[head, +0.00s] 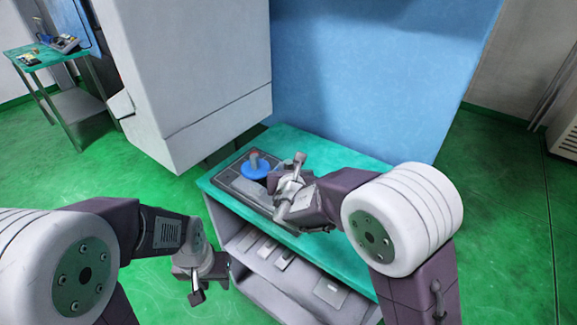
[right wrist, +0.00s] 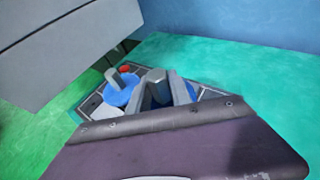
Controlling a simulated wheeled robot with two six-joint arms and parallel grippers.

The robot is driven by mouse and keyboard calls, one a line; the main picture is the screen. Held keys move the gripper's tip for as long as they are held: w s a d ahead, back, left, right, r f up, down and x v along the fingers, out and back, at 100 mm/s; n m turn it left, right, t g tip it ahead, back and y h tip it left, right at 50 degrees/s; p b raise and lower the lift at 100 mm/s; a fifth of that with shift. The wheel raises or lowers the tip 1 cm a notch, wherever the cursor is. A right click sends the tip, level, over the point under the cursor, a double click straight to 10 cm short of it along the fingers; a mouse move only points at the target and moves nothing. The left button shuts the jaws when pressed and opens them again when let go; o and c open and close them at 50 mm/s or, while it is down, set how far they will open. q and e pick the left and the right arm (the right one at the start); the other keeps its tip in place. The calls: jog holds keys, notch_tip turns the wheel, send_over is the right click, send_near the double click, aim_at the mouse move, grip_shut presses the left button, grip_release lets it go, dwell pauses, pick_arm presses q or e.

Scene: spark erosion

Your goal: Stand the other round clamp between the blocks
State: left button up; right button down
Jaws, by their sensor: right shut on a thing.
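One round clamp (head: 255,168), a blue disc with a grey upright post, stands on a dark grey tray (head: 228,180) on the green bench top. It also shows in the right wrist view (right wrist: 120,93). My right gripper (head: 292,182) is over the tray, just right of that clamp. It is shut on the grey post of the other round clamp (right wrist: 156,76), whose blue base shows partly behind the fingers. Whether that base touches the tray is hidden. My left gripper (head: 200,285) hangs empty in front of the bench; its finger gap is unclear. I cannot make out the blocks.
The green bench top (head: 350,240) is clear to the right of the tray. A shelf below (head: 285,268) holds several flat plates. A large grey machine housing (head: 190,80) stands close behind on the left. A blue panel (head: 380,70) rises behind the bench.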

jog(key=shift+f+b, duration=0.55)
jog(key=shift+f, duration=0.4)
jog(key=shift+f+b, duration=0.9)
jog(key=shift+b, duration=0.15)
jog(key=c, duration=1.2)
grip_release()
jog(key=shift+o, duration=0.5)
